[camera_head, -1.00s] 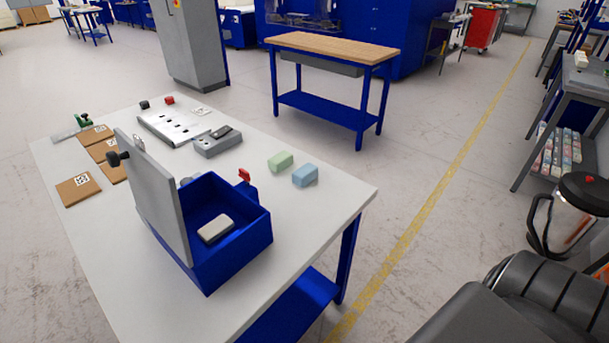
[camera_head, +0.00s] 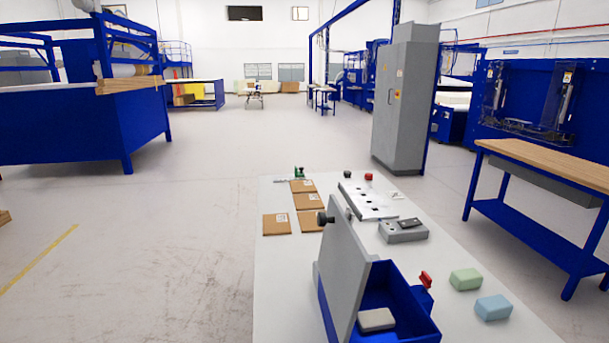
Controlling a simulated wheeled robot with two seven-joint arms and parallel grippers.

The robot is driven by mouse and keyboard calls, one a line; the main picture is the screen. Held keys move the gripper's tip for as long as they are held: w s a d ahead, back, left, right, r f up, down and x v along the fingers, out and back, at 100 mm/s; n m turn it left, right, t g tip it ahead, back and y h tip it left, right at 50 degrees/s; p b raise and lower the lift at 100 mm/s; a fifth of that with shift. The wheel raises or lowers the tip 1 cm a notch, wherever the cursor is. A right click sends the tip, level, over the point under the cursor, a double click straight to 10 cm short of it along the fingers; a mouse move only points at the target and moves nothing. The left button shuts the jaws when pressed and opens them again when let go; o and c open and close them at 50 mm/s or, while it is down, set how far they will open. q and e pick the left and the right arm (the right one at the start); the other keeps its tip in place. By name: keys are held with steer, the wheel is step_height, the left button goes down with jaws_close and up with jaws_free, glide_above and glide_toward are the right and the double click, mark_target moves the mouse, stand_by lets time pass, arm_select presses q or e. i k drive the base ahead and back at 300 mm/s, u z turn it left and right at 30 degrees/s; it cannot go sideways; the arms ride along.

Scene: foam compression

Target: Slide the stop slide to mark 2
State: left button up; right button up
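A white table (camera_head: 280,300) stands in front of me, running to the bottom edge. A metal plate with slots and dark marks (camera_head: 366,202) lies toward its far end. A black knob (camera_head: 347,174) and a red knob (camera_head: 368,177) show at the plate's far edge. A green piece (camera_head: 299,172) sits on a thin strip at the table's far left corner. I cannot tell which part is the stop slide, and no mark numbers are legible. Neither of my grippers is in view.
A blue box (camera_head: 410,325) with a raised grey lid (camera_head: 345,265) holds a pale block (camera_head: 377,320). Floor left of the table is clear.

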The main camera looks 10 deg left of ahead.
mark_target(298, 174)
steer(key=u, duration=0.6)
steer(key=k, duration=0.75)
steer(key=u, duration=0.9)
steer(key=k, duration=0.55)
steer(key=u, duration=0.4)
steer(key=i, duration=2.4)
steer(key=z, duration=0.65)
steer(key=i, duration=2.5)
steer(key=z, duration=1.85)
steer(key=i, duration=1.5)
steer(key=z, duration=0.8)
